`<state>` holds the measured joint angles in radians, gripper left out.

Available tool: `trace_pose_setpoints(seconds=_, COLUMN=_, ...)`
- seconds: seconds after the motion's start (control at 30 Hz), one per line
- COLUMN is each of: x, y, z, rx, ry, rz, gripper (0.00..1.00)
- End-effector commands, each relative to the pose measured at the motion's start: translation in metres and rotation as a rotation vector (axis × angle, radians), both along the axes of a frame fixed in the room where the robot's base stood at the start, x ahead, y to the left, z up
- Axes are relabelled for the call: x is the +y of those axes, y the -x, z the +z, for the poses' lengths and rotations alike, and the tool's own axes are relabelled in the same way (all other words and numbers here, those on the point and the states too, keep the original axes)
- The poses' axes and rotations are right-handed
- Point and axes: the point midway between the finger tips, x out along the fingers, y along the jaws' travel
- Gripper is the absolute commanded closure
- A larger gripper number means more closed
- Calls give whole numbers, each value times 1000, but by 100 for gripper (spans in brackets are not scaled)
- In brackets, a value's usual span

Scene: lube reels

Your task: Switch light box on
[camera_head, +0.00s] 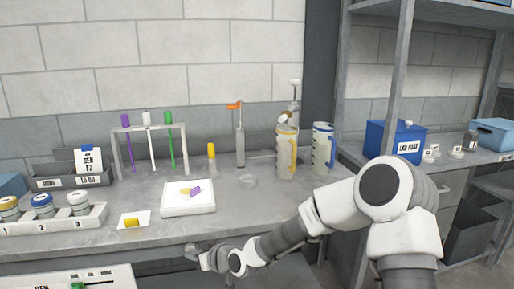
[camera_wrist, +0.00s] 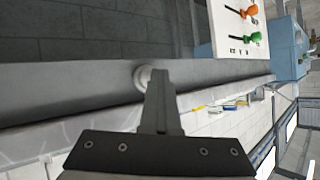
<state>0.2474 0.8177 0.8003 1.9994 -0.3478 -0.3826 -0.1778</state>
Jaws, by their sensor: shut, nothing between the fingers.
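The light box (camera_head: 188,207) is a flat white slab on the grey bench, left of the middle in the head view. A yellow round patch and a purple-capped piece lie on it. Its lit state is hard to tell. My gripper (camera_head: 192,251) is low at the bench's front edge, below the light box. In the wrist view my gripper (camera_wrist: 157,78) has its fingers together with nothing between them. A pale round knob (camera_wrist: 142,77) sits on the dark bench edge beside the fingertips. I cannot tell whether they touch it.
A rack with purple, white and green tubes (camera_head: 150,127) stands behind. A tray of jars (camera_head: 50,222) is at the left; yellow-banded (camera_head: 286,155) and blue-banded (camera_head: 323,150) jugs are at the right. A white panel with coloured handles (camera_wrist: 240,28) is below the bench.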

Motion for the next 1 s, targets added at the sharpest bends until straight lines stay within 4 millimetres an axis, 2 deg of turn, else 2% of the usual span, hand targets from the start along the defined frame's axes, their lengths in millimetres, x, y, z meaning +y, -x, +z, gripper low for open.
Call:
trace_pose_setpoints(seconds=0.03, x=-2, y=-7, z=5, rx=-15, ry=-8, rz=-12, gripper=100)
trace_pose_setpoints(seconds=0.13, x=-3, y=-1, z=6, rx=-16, ry=-6, rz=-12, gripper=100)
trace_pose_setpoints(seconds=0.67, x=-14, y=51, z=3, rx=-10, ry=-3, rz=-6, gripper=100)
trace_pose_setpoints(seconds=1.0, x=-15, y=55, z=3, rx=-7, ry=-3, rz=-5, gripper=100)
